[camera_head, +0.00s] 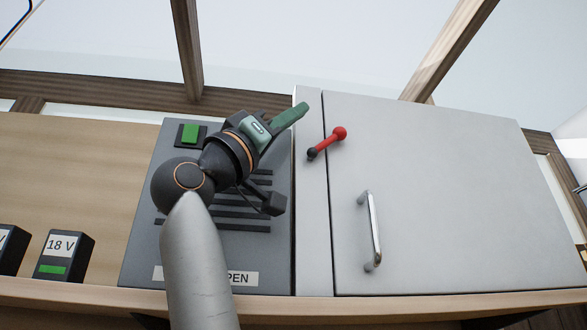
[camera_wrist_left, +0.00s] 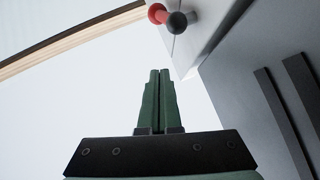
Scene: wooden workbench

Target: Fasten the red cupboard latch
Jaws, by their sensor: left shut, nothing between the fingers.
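The red latch (camera_head: 328,142) is a short lever on the upper left of the grey cupboard door (camera_head: 450,200). Its black end is by the door's left edge, and its red knob end points up and to the right. In the left wrist view the latch (camera_wrist_left: 160,14) shows at the top, beyond my fingertips. My left gripper (camera_head: 303,108) has green fingers that are shut and empty. Its tips are up and left of the latch, apart from it. In the left wrist view the fingers (camera_wrist_left: 159,75) are together. My right gripper is not in view.
The door looks shut and has a metal handle (camera_head: 374,230). Left of it is a dark grey panel (camera_head: 140,245) with slots, a green button (camera_head: 190,132) and a partly hidden label (camera_head: 243,278). An 18 V battery (camera_head: 64,256) stands at the left. A wooden post (camera_head: 450,48) rises behind.

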